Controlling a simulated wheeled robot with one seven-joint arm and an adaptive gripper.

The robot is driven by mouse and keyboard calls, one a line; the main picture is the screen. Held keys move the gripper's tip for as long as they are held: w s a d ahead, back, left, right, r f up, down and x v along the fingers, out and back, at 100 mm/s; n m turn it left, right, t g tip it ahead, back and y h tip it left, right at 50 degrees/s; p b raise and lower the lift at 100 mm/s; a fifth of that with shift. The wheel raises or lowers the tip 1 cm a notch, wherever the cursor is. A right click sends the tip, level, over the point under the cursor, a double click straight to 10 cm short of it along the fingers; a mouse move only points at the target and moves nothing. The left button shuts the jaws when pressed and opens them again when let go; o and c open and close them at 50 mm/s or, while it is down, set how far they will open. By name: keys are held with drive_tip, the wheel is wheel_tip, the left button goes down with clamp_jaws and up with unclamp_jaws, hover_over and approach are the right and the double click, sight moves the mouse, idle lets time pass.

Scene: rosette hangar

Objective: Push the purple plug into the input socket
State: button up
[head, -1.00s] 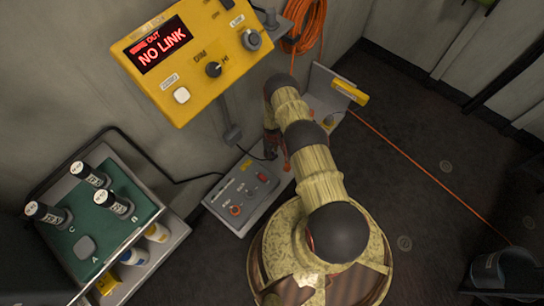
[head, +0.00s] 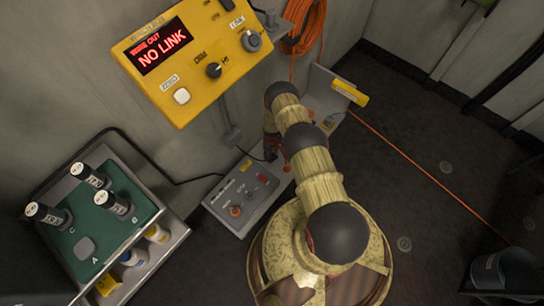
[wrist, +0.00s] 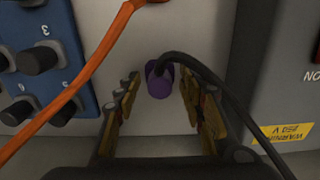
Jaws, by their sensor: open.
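The purple plug (wrist: 159,84) shows in the wrist view against a pale grey panel, with a black cable running from it down to the right. My gripper (wrist: 160,103) is open, with one finger on each side of the plug and a gap to both. I cannot tell how deep the plug sits or whether it touches a socket, as its front end is hidden. No input socket label is readable. In the head view my gripper is largely hidden behind my own arm.
An orange cable (wrist: 82,75) crosses the left of the wrist view, before a blue panel with black knobs (wrist: 38,57). A grey box with a yellow warning label (wrist: 284,134) stands at right. In the head view a yellow panel (head: 205,40) reads "NO LINK".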

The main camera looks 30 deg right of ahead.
drive_tip(key=shift+c, duration=0.2)
idle(0.5)
clamp_jaws()
idle(0.3)
drive_tip(key=shift+r, duration=0.1)
idle(0.4)
drive_tip(key=shift+r+p, duration=1.8)
drive_tip(key=shift+r, duration=1.15)
drive_tip(key=shift+n, duration=0.3)
drive_tip(key=s+d+r, duration=0.1)
drive_tip(key=s, duration=0.2)
drive_tip(key=s+d+r, duration=0.1)
drive_tip(key=s+r, duration=0.1)
drive_tip(key=s, duration=0.1)
drive_tip(key=s+d+r, duration=0.1)
drive_tip(key=s, duration=0.2)
drive_tip(key=shift+d+r, duration=0.15)
drive_tip(key=shift+d, duration=0.05)
drive_tip(key=shift+s+a+r, duration=0.1)
drive_tip(key=shift+s+a, duration=0.2)
drive_tip(key=shift+s, duration=0.2)
